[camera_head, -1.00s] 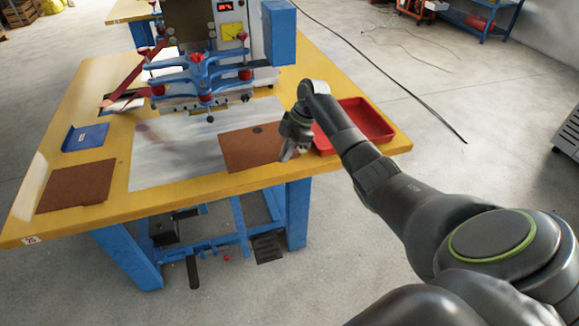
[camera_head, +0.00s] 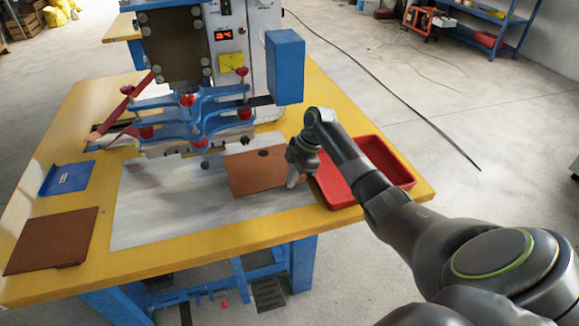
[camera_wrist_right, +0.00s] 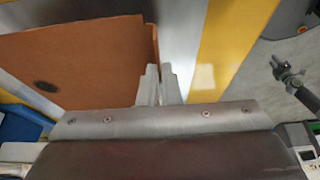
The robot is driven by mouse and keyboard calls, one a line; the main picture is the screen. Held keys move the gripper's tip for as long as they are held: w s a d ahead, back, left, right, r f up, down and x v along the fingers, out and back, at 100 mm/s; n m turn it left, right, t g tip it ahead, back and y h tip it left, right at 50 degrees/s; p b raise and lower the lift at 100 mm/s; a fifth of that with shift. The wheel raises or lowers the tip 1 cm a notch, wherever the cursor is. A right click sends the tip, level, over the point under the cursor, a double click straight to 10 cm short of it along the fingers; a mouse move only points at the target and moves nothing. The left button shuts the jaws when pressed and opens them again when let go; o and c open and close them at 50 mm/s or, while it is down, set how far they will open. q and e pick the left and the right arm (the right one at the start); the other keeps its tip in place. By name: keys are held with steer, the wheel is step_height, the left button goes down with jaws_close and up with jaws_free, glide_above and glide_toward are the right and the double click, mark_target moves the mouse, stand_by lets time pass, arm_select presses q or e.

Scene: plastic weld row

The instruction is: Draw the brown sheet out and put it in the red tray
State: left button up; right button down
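A brown sheet (camera_head: 262,174) with a dark round mark near its far edge is over the pale metal plate (camera_head: 165,215), in front of the machine. My right gripper (camera_head: 294,181) is at the sheet's right end. In the right wrist view, the sheet (camera_wrist_right: 85,60) reaches between the nearly closed fingertips (camera_wrist_right: 160,75), which grip its edge. Whether the sheet is clear of the plate is hard to tell. The red tray (camera_head: 335,198) stands just right of the gripper, partly hidden by my right arm; what shows of it is empty. My left gripper is out of view.
A blue and grey machine (camera_head: 285,65) with blue clamp arms (camera_head: 215,122) stands behind the sheet. Another brown sheet (camera_head: 50,240) and a blue flat piece (camera_head: 67,178) lie at the left of the yellow table (camera_head: 190,260). The plate's front left is clear.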

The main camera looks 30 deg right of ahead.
steer(key=s+a+p, duration=0.1)
steer(key=s+p, duration=0.2)
steer(key=s, duration=0.1)
steer(key=s+a+p, duration=0.1)
steer(key=s+p, duration=0.2)
steer(key=s, duration=0.1)
steer(key=s+p, duration=0.3)
steer(key=shift+s+a+r, duration=0.15)
steer(key=shift+s+a, duration=0.25)
steer(key=shift+s+a+f+p, duration=0.1)
steer(key=shift+s+a+p, duration=0.05)
steer(key=shift+s+p, duration=0.3)
steer(key=shift+s+a+f+p, duration=0.1)
steer(key=shift+s+p, duration=0.15)
steer(key=shift+s, duration=0.25)
